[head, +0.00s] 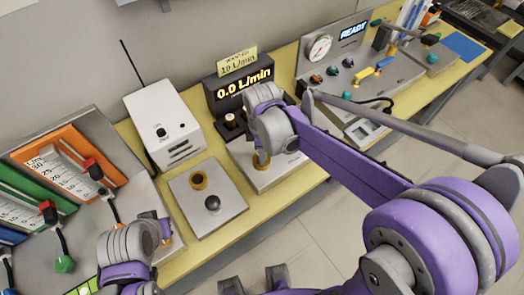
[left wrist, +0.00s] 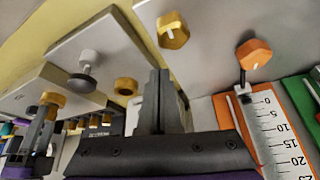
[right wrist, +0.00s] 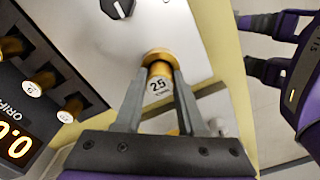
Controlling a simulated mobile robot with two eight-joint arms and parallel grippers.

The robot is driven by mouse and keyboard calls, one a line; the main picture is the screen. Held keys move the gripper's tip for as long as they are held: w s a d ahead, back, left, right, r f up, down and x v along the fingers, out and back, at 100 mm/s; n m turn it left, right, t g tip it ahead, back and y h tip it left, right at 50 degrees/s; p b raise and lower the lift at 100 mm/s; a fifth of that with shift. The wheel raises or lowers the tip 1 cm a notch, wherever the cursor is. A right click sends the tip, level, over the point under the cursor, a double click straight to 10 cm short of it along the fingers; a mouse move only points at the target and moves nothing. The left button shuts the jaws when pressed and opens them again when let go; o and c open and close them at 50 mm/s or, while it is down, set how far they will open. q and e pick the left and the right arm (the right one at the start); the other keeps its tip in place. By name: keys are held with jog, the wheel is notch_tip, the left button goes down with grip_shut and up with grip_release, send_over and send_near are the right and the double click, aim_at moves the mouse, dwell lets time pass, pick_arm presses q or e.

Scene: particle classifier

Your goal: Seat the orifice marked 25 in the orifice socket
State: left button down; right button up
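The orifice marked 25 (right wrist: 159,86) is a brass cylinder with a white labelled face. My right gripper (right wrist: 157,78) is shut on its sides, label towards the wrist. A wider brass ring (right wrist: 155,54) shows at its far end, against the grey plate. In the head view my right gripper (head: 262,150) points down at this plate (head: 278,176), with brass below its tips. I cannot tell whether the orifice is inside the ring or how deep. My left gripper (left wrist: 161,82) is shut and empty, over the left part of the bench.
A rack of several labelled orifices (right wrist: 45,78) stands beside the plate, under the 0.0 L/min display (head: 244,86). Another plate (head: 232,190) bears an open brass ring (head: 198,180) and a black knob (head: 213,203). Coloured flowmeters (head: 62,150) stand at the left.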

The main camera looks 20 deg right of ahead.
jog(key=o, duration=0.4)
jog(key=shift+o, duration=0.2)
notch_tip(320, 180, up, 12)
jog(key=p, duration=0.1)
jog(key=s+d+f+m+t, duration=0.2)
jog(key=s+d+f+m, duration=0.1)
jog(key=s+m, duration=0.4)
jog(key=s+d+f+m+t, duration=0.3)
jog(key=s+f+m, duration=0.3)
jog(key=m, duration=0.2)
jog(key=shift+s+d, duration=0.25)
jog(key=shift+s, duration=0.15)
